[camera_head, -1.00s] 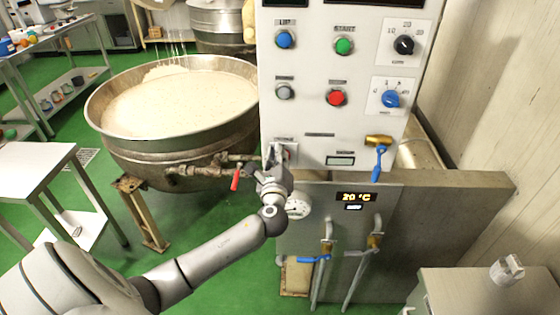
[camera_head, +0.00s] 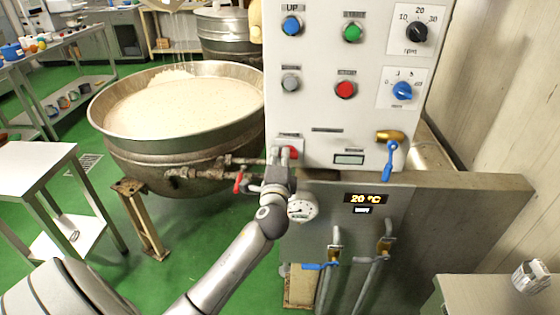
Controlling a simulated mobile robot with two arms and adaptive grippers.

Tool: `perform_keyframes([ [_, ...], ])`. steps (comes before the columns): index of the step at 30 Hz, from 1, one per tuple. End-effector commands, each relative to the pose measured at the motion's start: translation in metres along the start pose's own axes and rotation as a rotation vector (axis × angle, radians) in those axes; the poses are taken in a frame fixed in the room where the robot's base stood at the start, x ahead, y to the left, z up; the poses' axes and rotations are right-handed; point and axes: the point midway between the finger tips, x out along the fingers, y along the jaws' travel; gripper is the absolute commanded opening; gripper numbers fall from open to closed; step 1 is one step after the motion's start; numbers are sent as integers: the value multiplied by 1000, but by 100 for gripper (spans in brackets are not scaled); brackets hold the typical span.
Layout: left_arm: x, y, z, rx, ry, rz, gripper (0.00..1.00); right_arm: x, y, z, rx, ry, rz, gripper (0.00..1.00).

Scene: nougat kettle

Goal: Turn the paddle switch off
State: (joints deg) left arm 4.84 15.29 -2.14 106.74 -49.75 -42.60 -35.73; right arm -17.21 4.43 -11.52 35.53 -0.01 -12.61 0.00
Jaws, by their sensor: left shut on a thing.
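The paddle switch (camera_head: 291,152) is a small red part at the lower left of the white control panel (camera_head: 330,122). My left gripper (camera_head: 284,157) is at the switch, its fingers shut on it. The gripper hides much of the switch, so its position cannot be read. My right gripper is not in view.
A large kettle (camera_head: 115,143) of pale mass stands left of the panel. A red-handled valve (camera_head: 238,183) and a round gauge (camera_head: 302,208) are close to my left gripper. A blue-handled valve (camera_head: 389,160) sits at the panel's lower right. A white table (camera_head: 30,157) stands at the left.

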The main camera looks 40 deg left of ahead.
Motion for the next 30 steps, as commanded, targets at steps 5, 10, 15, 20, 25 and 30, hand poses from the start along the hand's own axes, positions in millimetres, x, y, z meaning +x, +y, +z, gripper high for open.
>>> perform_keyframes([
  [5, 0, 3, 0, -65, -1, 1, 0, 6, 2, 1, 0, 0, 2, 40],
  [10, 0, 3, 0, -94, -2, 1, 0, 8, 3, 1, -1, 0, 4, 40],
  [15, 0, 3, 1, -101, -2, 1, 0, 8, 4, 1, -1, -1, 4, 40],
  [20, 0, 3, 0, -102, -2, 1, 0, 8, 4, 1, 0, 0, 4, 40],
  [25, 0, 3, 0, -101, -2, 1, 19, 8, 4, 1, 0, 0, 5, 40],
  [30, 0, 3, 0, -100, -1, 1, 33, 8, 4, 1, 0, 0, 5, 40],
])
